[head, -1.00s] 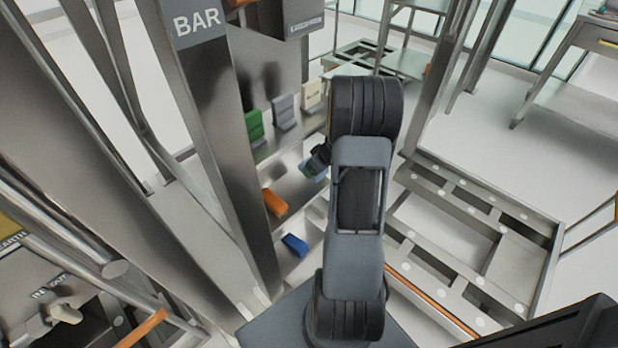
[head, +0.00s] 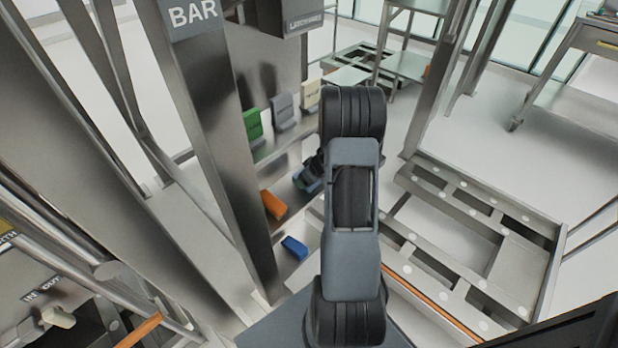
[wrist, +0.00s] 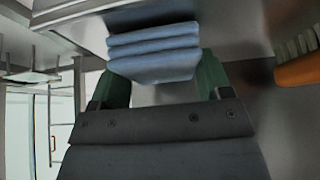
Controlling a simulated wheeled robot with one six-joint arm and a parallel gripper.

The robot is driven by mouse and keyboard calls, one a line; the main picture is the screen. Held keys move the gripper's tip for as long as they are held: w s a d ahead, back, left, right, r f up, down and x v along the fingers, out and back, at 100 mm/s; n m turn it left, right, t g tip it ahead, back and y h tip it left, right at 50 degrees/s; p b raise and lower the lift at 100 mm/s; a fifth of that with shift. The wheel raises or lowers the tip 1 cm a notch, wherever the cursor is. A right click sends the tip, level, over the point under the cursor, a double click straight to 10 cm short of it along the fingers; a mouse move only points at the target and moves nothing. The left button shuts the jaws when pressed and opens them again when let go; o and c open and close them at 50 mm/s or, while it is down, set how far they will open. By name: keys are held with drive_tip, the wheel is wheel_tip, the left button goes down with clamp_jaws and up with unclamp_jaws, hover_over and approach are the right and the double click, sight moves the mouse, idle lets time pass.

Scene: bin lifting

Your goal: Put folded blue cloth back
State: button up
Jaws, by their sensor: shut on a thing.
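The folded blue cloth (wrist: 154,52) is a light blue stack of several layers in the wrist view. My gripper (wrist: 160,82) is shut on it, with a green finger on each side of the cloth. In the head view the gripper (head: 312,172) reaches over the middle shelf, close to the upright panel, and my arm stands in front of it. The cloth (head: 307,183) shows there only as a small bluish patch below the gripper. I cannot tell whether the cloth touches the shelf.
An orange item (head: 273,205) lies on the same shelf to the left, and it edges the wrist view (wrist: 298,70). A blue item (head: 294,247) lies lower. Green (head: 253,123), grey (head: 285,110) and cream (head: 310,95) items stand on the shelf above. A steel post (head: 215,130) stands left.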

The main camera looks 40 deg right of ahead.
drive_tip(key=shift+f, duration=0.2)
drive_tip(key=o, duration=0.8)
drive_tip(key=shift+r+p, duration=0.3)
drive_tip(key=shift+r, duration=0.15)
drive_tip(key=p+v, duration=0.2)
drive_tip(key=v, duration=0.9)
drive_tip(key=shift+s+r, duration=0.2)
drive_tip(key=shift+r, duration=0.05)
drive_tip(key=shift+d, duration=0.1)
